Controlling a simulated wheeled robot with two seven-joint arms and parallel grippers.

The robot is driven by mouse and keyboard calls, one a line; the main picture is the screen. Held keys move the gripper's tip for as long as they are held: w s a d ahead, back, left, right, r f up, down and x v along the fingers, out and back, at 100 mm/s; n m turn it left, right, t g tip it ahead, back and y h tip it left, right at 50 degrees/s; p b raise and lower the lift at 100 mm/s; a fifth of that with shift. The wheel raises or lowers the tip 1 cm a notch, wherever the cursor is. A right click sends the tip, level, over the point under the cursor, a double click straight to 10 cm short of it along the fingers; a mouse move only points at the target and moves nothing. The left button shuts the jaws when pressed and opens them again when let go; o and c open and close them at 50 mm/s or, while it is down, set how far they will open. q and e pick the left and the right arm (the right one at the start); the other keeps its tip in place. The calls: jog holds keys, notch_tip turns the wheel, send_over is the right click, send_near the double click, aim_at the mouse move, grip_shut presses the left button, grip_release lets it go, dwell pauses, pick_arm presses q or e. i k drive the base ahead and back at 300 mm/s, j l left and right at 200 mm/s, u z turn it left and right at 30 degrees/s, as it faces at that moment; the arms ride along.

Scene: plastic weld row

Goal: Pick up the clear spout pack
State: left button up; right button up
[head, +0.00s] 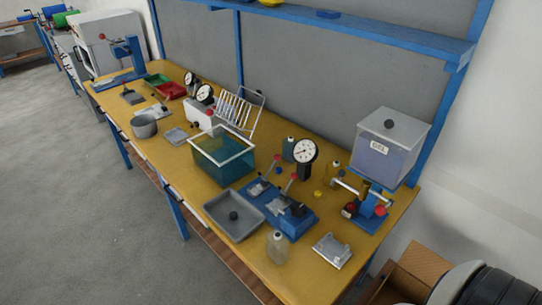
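A small translucent pack with a pale cap (277,248) stands upright near the front edge of the yellow bench, right of the grey tray. It looks like the clear spout pack. A similar yellowish pack (332,173) stands farther back, beside the dial gauge, and a dark greenish one (288,149) stands behind the teal tank. Their contents are too small to tell. Neither of my grippers is in view.
A grey tray (222,223) with a dark knob, a blue fixture with red-tipped levers (292,220) and a metal plate (332,251) surround the near pack. Behind are a teal tank (209,167), a dial gauge (304,151) and a lidded box (379,164). The front-right bench corner is mostly bare.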

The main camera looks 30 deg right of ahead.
aim_at(277, 245)
jog(key=z, duration=1.05)
